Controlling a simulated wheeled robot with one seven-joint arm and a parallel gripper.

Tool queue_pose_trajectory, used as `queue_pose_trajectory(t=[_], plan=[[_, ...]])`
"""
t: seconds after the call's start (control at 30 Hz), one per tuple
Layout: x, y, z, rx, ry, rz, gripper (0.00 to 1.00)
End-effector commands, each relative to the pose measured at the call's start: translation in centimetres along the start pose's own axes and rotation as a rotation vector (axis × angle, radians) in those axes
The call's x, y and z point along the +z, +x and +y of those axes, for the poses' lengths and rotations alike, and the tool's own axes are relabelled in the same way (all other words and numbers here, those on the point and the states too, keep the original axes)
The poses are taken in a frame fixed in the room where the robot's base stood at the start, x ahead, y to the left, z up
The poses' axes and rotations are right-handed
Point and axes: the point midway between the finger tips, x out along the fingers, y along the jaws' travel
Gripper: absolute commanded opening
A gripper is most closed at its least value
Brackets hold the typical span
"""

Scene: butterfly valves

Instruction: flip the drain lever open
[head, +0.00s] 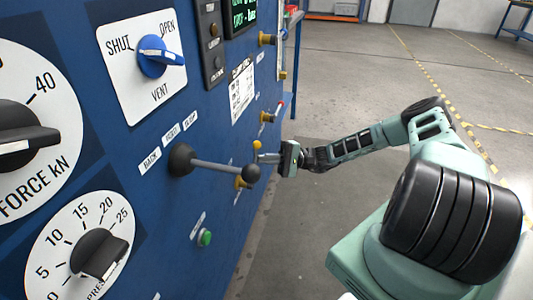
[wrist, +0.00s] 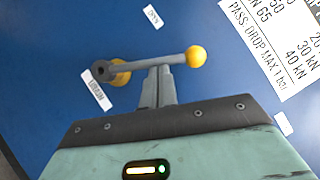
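A small lever (wrist: 150,65) with a grey bar and a yellow ball end shows in the wrist view, turning on a brass fitting at its left end. In the head view my gripper (head: 264,158) reaches the panel from the right, beside the yellow ball.
A black-knobbed rod (head: 225,166) sticks out in front of my gripper. A green button (head: 205,237) is below. Floor to the right is open.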

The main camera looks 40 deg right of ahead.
Motion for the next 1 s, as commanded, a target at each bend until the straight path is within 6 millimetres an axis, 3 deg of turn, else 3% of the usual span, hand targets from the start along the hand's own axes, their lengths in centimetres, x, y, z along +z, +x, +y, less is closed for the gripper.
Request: queue_pose_trajectory(t=[0.1,0.5,1.0], plan=[[1.0,0.7,-0.9,0.058,-0.086,-0.002,0.00],[2.8,1.9,-0.9,0.207,-0.309,-0.001,0.00],[3.2,2.2,-0.6,0.258,-0.386,0.001,0.00]])
